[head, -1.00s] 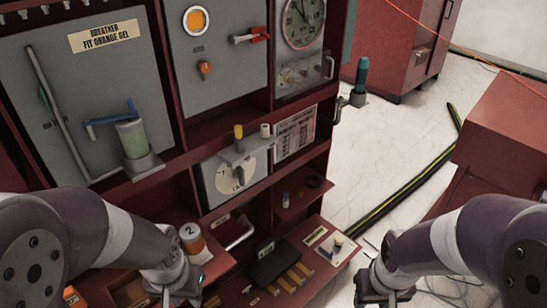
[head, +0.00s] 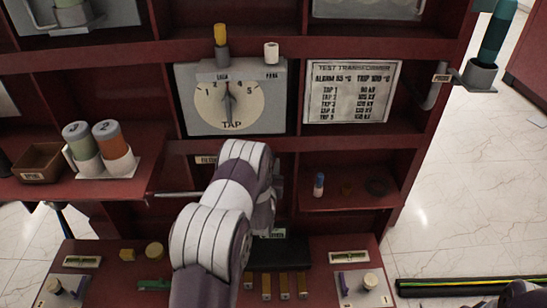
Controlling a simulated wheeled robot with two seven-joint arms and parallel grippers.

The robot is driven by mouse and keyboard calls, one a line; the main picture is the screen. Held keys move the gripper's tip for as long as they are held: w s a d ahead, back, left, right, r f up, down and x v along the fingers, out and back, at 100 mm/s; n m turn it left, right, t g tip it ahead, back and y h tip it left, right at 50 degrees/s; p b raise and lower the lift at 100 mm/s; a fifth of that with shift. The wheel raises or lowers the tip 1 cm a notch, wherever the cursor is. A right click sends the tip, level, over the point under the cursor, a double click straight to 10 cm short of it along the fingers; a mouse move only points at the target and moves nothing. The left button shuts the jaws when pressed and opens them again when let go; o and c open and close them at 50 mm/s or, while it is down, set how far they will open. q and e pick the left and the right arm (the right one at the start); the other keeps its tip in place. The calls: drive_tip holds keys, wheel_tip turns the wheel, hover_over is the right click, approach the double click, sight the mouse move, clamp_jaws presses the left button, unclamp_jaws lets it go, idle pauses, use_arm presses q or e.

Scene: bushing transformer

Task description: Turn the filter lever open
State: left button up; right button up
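The filter label (head: 207,160) is on a red shelf edge below the tap dial, partly covered by my arm. A thin silver rod (head: 178,194) lies level just below it, its right part running behind my arm; I take it for the filter lever, but its handle end is hidden. My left arm rises from the bottom middle and bends in front of the filter bay. Its gripper is hidden behind the arm links, so I cannot see its fingers or any contact. Only a dark piece of my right arm shows at the bottom right corner; its gripper is out of view.
The tap dial (head: 230,107) is above the arm, with a rating plate (head: 350,92) to its right. Two numbered jars (head: 98,142) stand on the left shelf. Fuses (head: 284,285) and small parts lie on the lower ledge. Open floor (head: 460,190) is at right.

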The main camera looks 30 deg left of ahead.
use_arm(q)
drive_tip(key=b+x, duration=0.1)
drive_tip(key=x, duration=0.6)
drive_tip(key=shift+a+f+b, duration=0.1)
drive_tip(key=shift+b, duration=0.2)
drive_tip(key=shift+w+a, duration=0.2)
drive_tip(key=shift+w, duration=0.15)
clamp_jaws()
drive_tip(key=shift+s, duration=0.1)
